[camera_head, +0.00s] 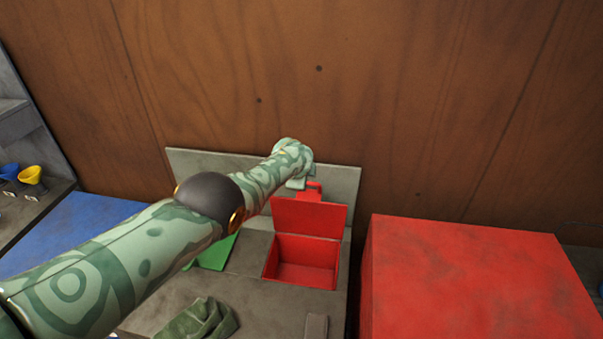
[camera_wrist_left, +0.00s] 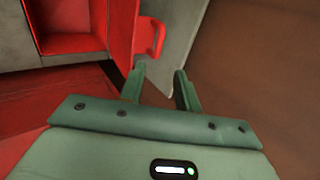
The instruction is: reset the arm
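My left arm reaches across the head view from the lower left. Its gripper (camera_head: 299,183) is beside the red handle (camera_head: 314,190) at the top of the raised red lid (camera_head: 310,217). In the left wrist view my left gripper (camera_wrist_left: 161,78) has its fingers apart with nothing between them. The handle (camera_wrist_left: 157,38) stands just beyond the fingertips there, apart from them. The red compartment (camera_head: 305,262) is open and looks empty; it also shows in the wrist view (camera_wrist_left: 68,43). My right gripper is in neither view.
A large red box (camera_head: 470,275) stands at the right. A green panel (camera_head: 216,252) is partly hidden behind my arm. A dark green crumpled piece (camera_head: 200,319) lies in front. Yellow (camera_head: 31,175) and blue (camera_head: 9,171) funnels are far left. A brown wall (camera_head: 400,90) rises behind.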

